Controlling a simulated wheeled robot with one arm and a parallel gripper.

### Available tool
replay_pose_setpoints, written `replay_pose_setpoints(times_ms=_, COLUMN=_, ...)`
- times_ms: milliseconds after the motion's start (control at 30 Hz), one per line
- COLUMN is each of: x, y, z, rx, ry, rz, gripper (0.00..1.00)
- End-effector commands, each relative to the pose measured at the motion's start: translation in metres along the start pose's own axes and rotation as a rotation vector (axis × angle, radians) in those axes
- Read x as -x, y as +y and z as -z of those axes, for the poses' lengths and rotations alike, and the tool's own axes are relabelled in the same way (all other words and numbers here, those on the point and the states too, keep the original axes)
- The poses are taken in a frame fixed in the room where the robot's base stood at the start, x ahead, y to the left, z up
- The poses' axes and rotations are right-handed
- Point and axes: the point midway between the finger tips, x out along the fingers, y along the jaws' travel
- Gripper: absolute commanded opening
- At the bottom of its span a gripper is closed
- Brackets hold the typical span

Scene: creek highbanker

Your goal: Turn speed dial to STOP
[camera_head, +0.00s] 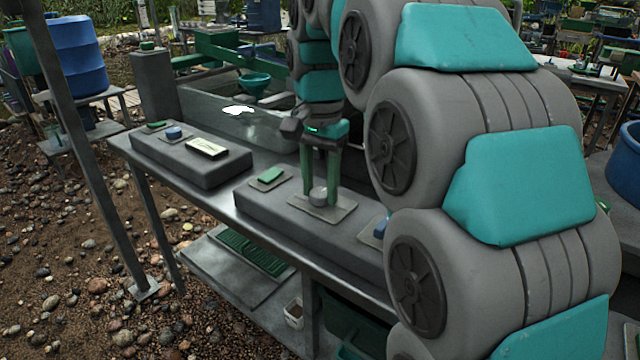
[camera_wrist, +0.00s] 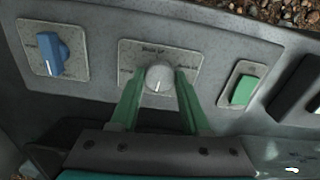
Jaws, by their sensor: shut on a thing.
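A round grey dial (camera_head: 318,195) sits on a beige label plate on the grey control box. In the wrist view this dial (camera_wrist: 159,78) has a pale pointer line aimed toward the bottom of the picture. Small print surrounds it, too blurred to read. My gripper (camera_head: 320,190) reaches down from above with its green fingers on either side of the dial. The wrist view also shows my gripper (camera_wrist: 158,88) shut on the dial, one finger to its left and one to its right. The finger contact edges are partly hidden.
In the wrist view a blue knob (camera_wrist: 55,55) is left of the dial and a green switch (camera_wrist: 243,90) is right. A second box (camera_head: 190,165) stands farther left on the metal table (camera_head: 222,200). A green funnel (camera_head: 254,82) is behind.

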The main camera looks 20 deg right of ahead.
Motion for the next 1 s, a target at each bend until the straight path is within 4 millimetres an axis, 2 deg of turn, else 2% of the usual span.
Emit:
replay_pose_setpoints(times_ms=300, x=0.0004, y=-0.0003, z=0.0000, rx=0.111, ry=0.001, rz=0.001, gripper=0.00)
replay_pose_setpoints(times_ms=800, x=0.0004, y=-0.0002, z=0.0001, rx=0.129, ry=0.001, rz=0.001, gripper=0.00)
replay_pose_setpoints(times_ms=833, x=0.0004, y=-0.0002, z=0.0001, rx=0.129, ry=0.001, rz=0.001, gripper=0.48)
replay_pose_setpoints(times_ms=1000, x=0.0003, y=-0.0001, z=0.0000, rx=0.128, ry=0.001, rz=0.001, gripper=0.67)
